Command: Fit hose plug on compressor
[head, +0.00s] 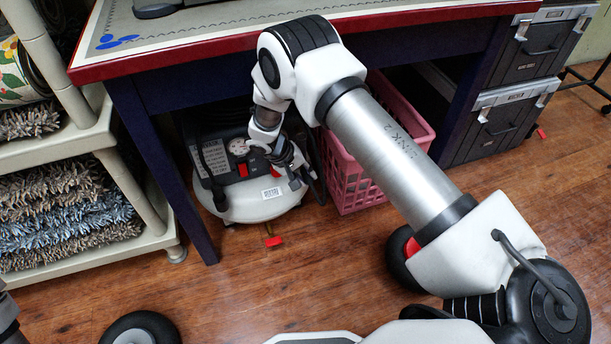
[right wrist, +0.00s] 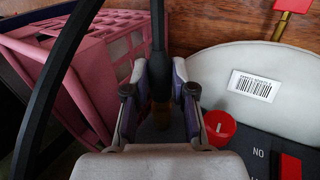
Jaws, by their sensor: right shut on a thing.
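The compressor (head: 262,209) stands on the floor under the table, with a pale round tank, a dark panel, a gauge and red parts. My right gripper (head: 289,168) is down at its right side. In the right wrist view, my right gripper (right wrist: 160,82) is shut on the hose plug (right wrist: 161,113), whose brass-coloured end shows between the fingers, with black hose (right wrist: 158,25) running from it. Beside the right finger is a round red part (right wrist: 217,127) of the compressor (right wrist: 255,65). Whether the plug touches a fitting is hidden.
A pink plastic crate (head: 353,180) stands close to the right of the compressor. The red-edged table (head: 215,40) is overhead, with a dark leg (head: 165,160) to the left. A shelf (head: 70,150) and black cases (head: 500,115) flank it. The wooden floor in front has free room.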

